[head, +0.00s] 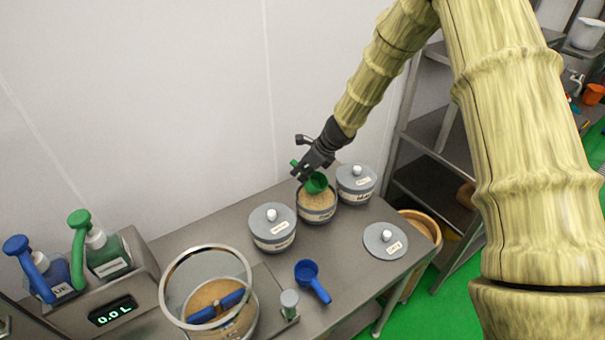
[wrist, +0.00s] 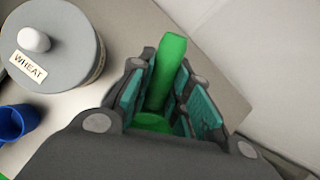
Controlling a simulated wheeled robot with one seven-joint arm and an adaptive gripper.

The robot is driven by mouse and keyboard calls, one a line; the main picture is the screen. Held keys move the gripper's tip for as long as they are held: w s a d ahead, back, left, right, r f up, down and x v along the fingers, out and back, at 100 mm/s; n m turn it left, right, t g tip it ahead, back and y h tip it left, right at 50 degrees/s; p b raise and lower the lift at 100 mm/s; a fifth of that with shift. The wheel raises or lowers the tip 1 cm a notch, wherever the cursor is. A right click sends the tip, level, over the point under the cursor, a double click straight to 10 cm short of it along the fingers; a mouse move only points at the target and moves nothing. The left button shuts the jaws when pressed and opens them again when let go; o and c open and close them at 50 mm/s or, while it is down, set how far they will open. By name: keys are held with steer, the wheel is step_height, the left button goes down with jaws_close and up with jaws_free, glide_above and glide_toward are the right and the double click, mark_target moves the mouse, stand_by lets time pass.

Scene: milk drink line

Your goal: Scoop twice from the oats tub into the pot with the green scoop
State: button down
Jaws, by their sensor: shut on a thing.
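The green scoop (head: 316,184) is in my gripper (head: 303,169), which is shut on its handle. The handle (wrist: 168,70) shows between the fingers in the wrist view. The scoop's bowl is at the far side of the open oats tub (head: 317,217), over or touching the oats; I cannot tell which, nor whether it holds any. The tub holds tan oats. Its grey lid (head: 386,240) lies on the table to the right. The round steel pot (head: 250,275) at the front left has tan contents and a blue bar across it.
The closed wheat tub (head: 272,232) stands left of the oats tub, and another lidded tub (head: 356,184) stands right. A blue scoop (head: 308,272) lies in front. A wall is behind.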

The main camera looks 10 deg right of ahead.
steer(key=shift+s+b, duration=0.25)
steer(key=shift+b, duration=0.25)
steer(key=shift+w+f+b, duration=0.2)
steer(key=shift+f+b, duration=0.1)
steer(key=shift+b, duration=0.45)
steer(key=shift+s+f+t+b, duration=0.1)
steer(key=shift+t+b, duration=0.2)
steer(key=shift+b, duration=0.45)
steer(key=f+y+b, duration=0.1)
steer(key=b, duration=0.6)
steer(key=shift+a+f+t, duration=0.1)
steer(key=shift+f+t, duration=0.15)
steer(key=shift+t, duration=0.15)
